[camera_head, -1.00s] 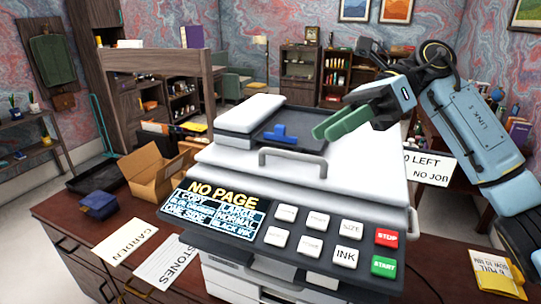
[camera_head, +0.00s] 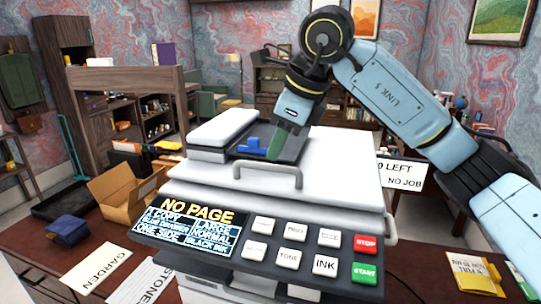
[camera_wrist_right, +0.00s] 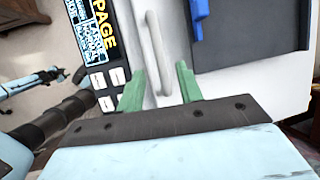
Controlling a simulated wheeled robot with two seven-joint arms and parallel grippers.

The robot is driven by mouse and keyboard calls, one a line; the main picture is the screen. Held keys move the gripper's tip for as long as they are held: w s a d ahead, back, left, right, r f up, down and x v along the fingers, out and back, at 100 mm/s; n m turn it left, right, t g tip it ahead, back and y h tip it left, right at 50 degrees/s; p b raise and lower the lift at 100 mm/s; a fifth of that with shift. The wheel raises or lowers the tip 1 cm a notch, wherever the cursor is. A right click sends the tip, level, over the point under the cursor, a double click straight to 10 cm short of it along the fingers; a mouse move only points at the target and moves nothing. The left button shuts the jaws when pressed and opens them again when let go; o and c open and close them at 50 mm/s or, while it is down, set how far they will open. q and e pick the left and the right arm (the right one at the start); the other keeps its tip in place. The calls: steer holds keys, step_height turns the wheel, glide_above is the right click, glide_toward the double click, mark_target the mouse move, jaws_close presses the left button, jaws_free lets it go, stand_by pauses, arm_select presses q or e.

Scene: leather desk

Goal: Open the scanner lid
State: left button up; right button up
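The scanner lid (camera_head: 335,165) is the pale top of the copier and lies shut. Its grey handle (camera_head: 268,172) is a bar along the front edge. My right gripper (camera_head: 272,148) comes down from above, behind the handle in the head view, with green fingers. In the right wrist view, the right gripper (camera_wrist_right: 160,88) is open, its fingers apart on either side of the near end of the handle (camera_wrist_right: 153,52). No firm hold on the handle shows. My left gripper is not in the head view.
The front panel has a display (camera_head: 190,226) reading NO PAGE, plus a red STOP button (camera_head: 366,244) and a green START button (camera_head: 365,273). A feeder tray with a blue guide (camera_head: 252,145) sits on the lid. A cardboard box (camera_head: 125,195) stands left.

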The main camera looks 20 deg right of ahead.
mark_target(268, 165)
steer(key=x, duration=0.4)
steer(key=shift+w+a+f, duration=0.1)
steer(key=shift+w+f, duration=0.05)
steer(key=shift+f, duration=0.25)
jaws_close()
